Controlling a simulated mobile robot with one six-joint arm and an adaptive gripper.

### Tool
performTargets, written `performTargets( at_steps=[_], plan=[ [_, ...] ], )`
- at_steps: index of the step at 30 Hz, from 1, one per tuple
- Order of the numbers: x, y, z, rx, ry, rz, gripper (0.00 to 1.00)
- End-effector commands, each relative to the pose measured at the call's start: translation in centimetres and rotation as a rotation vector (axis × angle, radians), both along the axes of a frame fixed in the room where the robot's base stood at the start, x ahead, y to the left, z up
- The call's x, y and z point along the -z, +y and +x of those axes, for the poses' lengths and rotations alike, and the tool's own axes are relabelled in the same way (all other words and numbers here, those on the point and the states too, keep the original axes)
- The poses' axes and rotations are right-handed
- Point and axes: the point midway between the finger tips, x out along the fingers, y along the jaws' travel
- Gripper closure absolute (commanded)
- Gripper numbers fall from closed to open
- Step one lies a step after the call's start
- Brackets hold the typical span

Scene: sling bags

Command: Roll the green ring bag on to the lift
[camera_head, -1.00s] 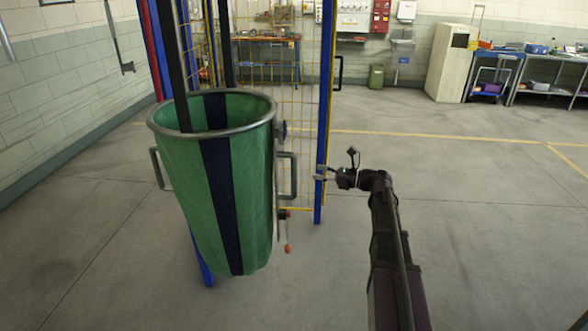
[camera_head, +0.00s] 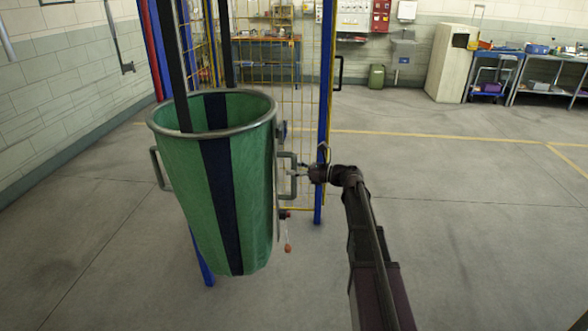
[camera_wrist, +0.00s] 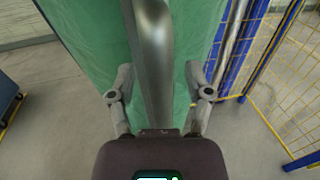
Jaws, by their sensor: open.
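The green ring bag (camera_head: 180,185) hangs upright at the left of the head view, with a dark vertical stripe, a grey ring rim (camera_head: 160,131) and a grey handle on each side. My gripper (camera_head: 294,173) is at its right handle (camera_head: 282,157). In the wrist view my gripper (camera_wrist: 158,84) is open, with one finger on each side of the grey handle bar (camera_wrist: 156,60). Neither finger visibly closes on the bar. Green fabric (camera_wrist: 95,25) fills the space behind it. I cannot pick out the lift for certain.
A blue post (camera_head: 322,120) and yellow wire mesh (camera_head: 297,110) stand just behind the bag and gripper. Black straps (camera_head: 176,60) rise from the bag. A red knob (camera_head: 287,247) hangs below the handle. Open floor (camera_head: 470,240) lies to the right.

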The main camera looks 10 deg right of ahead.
Motion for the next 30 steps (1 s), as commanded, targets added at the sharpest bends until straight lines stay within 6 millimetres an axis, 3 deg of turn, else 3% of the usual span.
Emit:
performTargets(
  at_steps=[2, 9, 20, 26, 30],
  plan=[
    [0.0, 0.0, 0.0, 0.0, 0.0, 0.0, 0.35],
    [0.0, 0.0, 0.0, 0.0, 0.0, 0.0, 1.0],
    [0.0, -0.3, 0.6, 0.0, 0.0, 0.0, 1.0],
    [0.0, -1.1, 3.1, 0.001, 0.0, 0.0, 1.0],
    [0.0, -2.1, 6.1, 0.002, 0.0, 0.001, 1.0]
  ],
)
